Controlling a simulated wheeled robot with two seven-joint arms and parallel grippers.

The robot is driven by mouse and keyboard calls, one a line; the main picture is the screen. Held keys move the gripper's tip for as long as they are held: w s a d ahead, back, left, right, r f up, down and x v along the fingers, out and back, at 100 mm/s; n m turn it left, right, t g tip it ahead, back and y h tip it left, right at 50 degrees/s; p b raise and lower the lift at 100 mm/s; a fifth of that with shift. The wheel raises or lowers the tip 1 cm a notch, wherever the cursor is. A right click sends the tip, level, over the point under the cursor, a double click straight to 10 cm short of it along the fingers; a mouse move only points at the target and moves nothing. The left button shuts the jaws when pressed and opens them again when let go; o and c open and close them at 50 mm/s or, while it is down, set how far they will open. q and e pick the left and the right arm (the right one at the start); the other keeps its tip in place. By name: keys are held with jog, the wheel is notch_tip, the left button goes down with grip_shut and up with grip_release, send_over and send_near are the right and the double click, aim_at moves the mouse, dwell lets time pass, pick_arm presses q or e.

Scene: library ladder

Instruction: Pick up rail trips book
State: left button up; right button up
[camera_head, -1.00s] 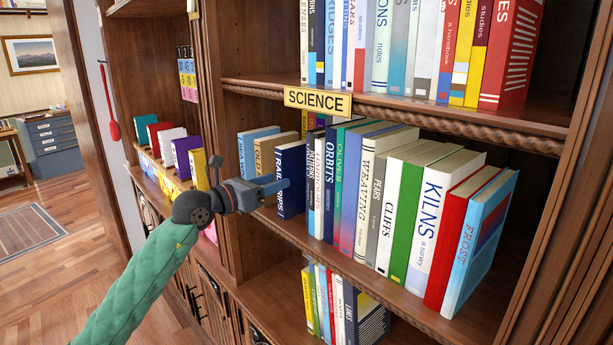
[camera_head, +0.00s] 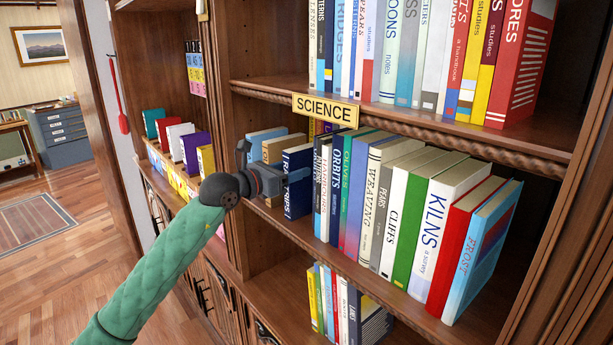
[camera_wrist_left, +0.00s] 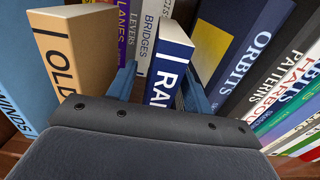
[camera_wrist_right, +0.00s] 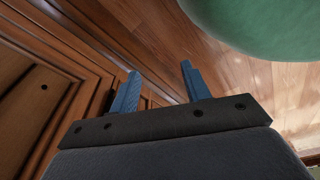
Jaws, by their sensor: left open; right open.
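The rail trips book (camera_head: 298,190) is dark blue with white lettering and stands upright on the middle shelf, left of the main row. In the left wrist view its spine (camera_wrist_left: 167,75) stands between the two blue fingers. My left gripper (camera_head: 298,175) is open at the book in the head view, one finger on each side of the spine in the left wrist view (camera_wrist_left: 158,90). I cannot tell whether either finger touches it. The book's lower part is hidden by the gripper body in the wrist view. My right gripper (camera_wrist_right: 157,88) is open and empty above the wooden floor.
A tan book (camera_wrist_left: 75,50) stands left of the rail trips book, with a blue one (camera_wrist_left: 15,85) beyond it. The Orbits book (camera_wrist_left: 255,60) and several others stand to the right. The Science label (camera_head: 325,110) hangs on the shelf edge above.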

aim_at(302, 165)
pick_arm(q)
jog(key=shift+w+d+r+p, duration=0.15)
jog(key=shift+w+d+p, duration=0.25)
jog(key=shift+d, duration=0.1)
jog(key=shift+w+d+r+p, duration=0.15)
jog(key=shift+w+d+p, duration=0.1)
jog(key=shift+d+p, duration=0.15)
jog(key=shift+w+d+f, duration=0.15)
jog(key=shift+w+d, duration=0.2)
pick_arm(e)
jog(key=shift+g, duration=0.3)
jog(key=shift+s+d+f, duration=0.2)
jog(key=shift+s, duration=0.75)
jog(key=shift+s+d+f, duration=0.15)
jog(key=shift+s, duration=0.8)
jog(key=shift+s+d+f, duration=0.2)
jog(key=shift+s, duration=0.75)
pick_arm(q)
grip_shut()
pick_arm(e)
jog(key=shift+s, duration=0.1)
